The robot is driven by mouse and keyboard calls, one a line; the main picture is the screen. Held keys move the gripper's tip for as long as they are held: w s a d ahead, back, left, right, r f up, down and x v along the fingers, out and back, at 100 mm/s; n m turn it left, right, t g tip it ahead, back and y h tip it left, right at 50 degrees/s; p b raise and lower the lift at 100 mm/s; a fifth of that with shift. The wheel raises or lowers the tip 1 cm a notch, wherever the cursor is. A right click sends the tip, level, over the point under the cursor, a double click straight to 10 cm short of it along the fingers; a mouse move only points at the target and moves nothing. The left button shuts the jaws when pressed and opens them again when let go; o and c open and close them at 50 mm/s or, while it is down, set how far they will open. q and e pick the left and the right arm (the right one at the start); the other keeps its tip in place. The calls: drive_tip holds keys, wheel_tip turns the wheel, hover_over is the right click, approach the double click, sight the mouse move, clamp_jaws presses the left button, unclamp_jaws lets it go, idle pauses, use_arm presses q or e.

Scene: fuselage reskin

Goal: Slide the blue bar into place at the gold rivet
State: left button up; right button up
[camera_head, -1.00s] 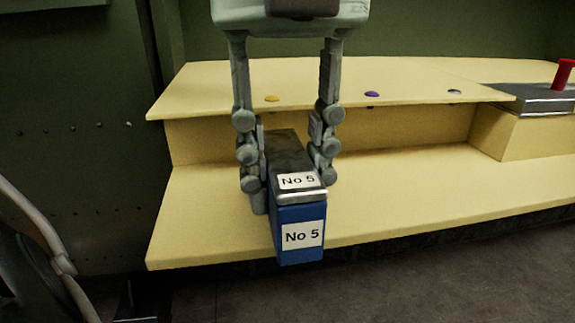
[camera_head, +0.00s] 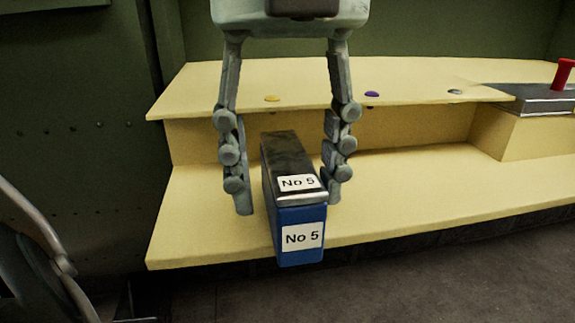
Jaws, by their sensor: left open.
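The blue bar (camera_head: 302,251) has a dark top and two white "No 5" labels. It rests on the lower yellow shelf, and its blue front end reaches past the shelf's front edge. My left gripper (camera_head: 288,198) comes down from above with its fingers open, one on each side of the bar. A gap shows between the left finger and the bar; the right finger is close beside it, and I cannot tell whether they touch. The gold rivet (camera_head: 272,98) is a small round head on the upper yellow shelf, behind the gripper. My right gripper does not show.
A purple rivet (camera_head: 372,94) and a grey rivet (camera_head: 454,91) lie right of the gold one. A grey block (camera_head: 540,100) with a red peg (camera_head: 563,74) stands at the right. A dark green wall (camera_head: 80,150) is at left. The lower shelf (camera_head: 430,190) is clear to the right.

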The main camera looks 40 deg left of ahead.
sight(289, 156)
use_arm(q)
wheel_tip(289, 156, up, 7)
drive_tip(key=shift+p, duration=0.5)
wheel_tip(289, 156, up, 4)
drive_tip(key=shift+r+p, duration=0.1)
drive_tip(key=shift+p, duration=0.2)
drive_tip(key=shift+r, duration=0.5)
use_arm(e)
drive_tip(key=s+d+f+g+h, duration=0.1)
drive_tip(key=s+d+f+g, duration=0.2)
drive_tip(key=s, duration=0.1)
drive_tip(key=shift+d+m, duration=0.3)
use_arm(q)
drive_tip(key=shift+s+f, duration=0.1)
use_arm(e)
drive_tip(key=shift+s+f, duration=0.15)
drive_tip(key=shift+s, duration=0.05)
